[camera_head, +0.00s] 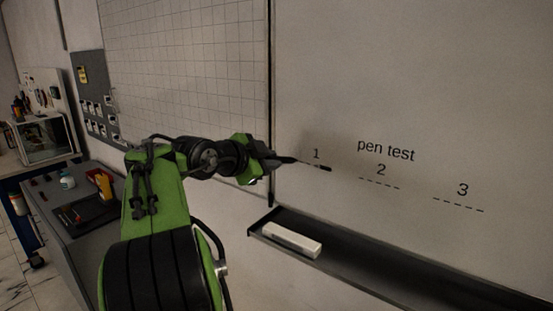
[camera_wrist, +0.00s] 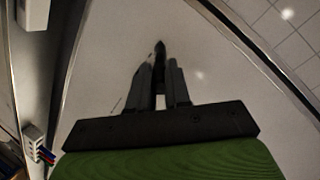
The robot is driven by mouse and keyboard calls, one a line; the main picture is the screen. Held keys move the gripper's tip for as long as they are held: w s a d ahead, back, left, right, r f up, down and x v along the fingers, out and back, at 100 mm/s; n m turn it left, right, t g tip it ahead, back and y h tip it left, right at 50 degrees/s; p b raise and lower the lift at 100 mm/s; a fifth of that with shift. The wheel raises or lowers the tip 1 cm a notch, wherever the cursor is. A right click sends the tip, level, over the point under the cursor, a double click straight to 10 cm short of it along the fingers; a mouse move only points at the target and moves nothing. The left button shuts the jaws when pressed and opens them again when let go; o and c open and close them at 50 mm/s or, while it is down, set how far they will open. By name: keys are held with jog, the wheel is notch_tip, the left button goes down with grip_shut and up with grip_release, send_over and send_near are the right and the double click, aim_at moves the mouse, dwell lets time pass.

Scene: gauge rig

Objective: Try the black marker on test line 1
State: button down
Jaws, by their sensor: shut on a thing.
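The black marker (camera_head: 287,160) is in my gripper (camera_head: 273,162), and its dark end points right toward the whiteboard at the left end of test line 1 (camera_head: 308,163). In the wrist view the marker (camera_wrist: 160,54) shows between the two fingers of my gripper (camera_wrist: 161,78), pointing away from the palm. I cannot tell whether its tip touches the board. A short thick black mark (camera_head: 325,168) lies at the right end of line 1, below the printed "1". The rest of line 1 looks thin or dashed.
Dashed lines 2 (camera_head: 380,183) and 3 (camera_head: 458,204) are to the right. A white eraser (camera_head: 291,240) lies on the dark tray (camera_head: 380,272) below the board. A grey bench (camera_head: 62,237) with tools stands at the left.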

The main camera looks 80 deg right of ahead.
jog(key=shift+a, duration=0.1)
jog(key=shift+w+a+b, duration=0.2)
jog(key=shift+w+a, duration=0.2)
jog(key=shift+a, duration=0.5)
jog(key=shift+w+a+b, duration=0.2)
jog(key=shift+w+a, duration=0.15)
jog(key=shift+a, duration=0.55)
jog(key=shift+w+a+b, duration=0.2)
jog(key=shift+w+a, duration=0.2)
jog(key=shift+a, duration=0.5)
